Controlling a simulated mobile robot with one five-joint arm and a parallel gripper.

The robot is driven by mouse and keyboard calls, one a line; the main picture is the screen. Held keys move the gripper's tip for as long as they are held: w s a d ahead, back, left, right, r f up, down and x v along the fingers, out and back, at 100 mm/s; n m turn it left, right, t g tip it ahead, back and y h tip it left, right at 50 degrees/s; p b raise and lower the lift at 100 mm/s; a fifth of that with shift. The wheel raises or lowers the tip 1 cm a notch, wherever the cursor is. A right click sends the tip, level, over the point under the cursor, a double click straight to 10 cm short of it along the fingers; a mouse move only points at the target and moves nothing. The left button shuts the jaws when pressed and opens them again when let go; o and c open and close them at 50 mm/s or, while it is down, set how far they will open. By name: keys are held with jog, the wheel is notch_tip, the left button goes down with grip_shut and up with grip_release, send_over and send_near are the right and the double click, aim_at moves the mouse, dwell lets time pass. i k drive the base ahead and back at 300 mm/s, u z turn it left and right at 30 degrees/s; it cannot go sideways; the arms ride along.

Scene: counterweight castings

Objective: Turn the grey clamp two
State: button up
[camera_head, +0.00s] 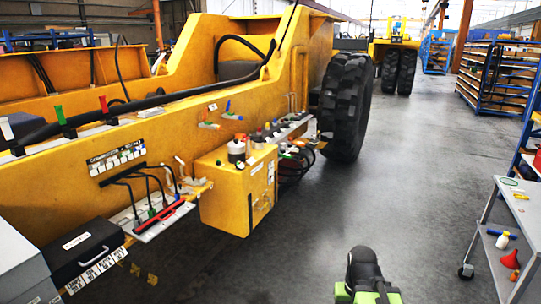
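I cannot pick out a grey clamp two for certain. Small pale levers (181,166) stand on the side of the yellow chassis (150,128), right of a labelled strip (117,157) whose small lettering I cannot read. Black hoses run from below that strip to a pale plate (160,220) with a red bar (166,217). Upright handles in green (60,115), red (104,105) and white (6,129) stand along the chassis top edge. A dark rounded part with bright green pieces at the bottom centre looks like my own arm; no gripper fingers show, and nothing there touches the chassis.
A yellow box (238,188) juts from the chassis, with bottles on top. A black case (86,248) lies at lower left. A large tyre (345,105) stands behind. A grey trolley (516,215) is at the right edge. The floor (400,190) between is clear.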

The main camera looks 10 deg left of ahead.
aim_at(202, 181)
jog(key=u, duration=0.9)
jog(key=i, duration=1.55)
jog(key=u, duration=0.9)
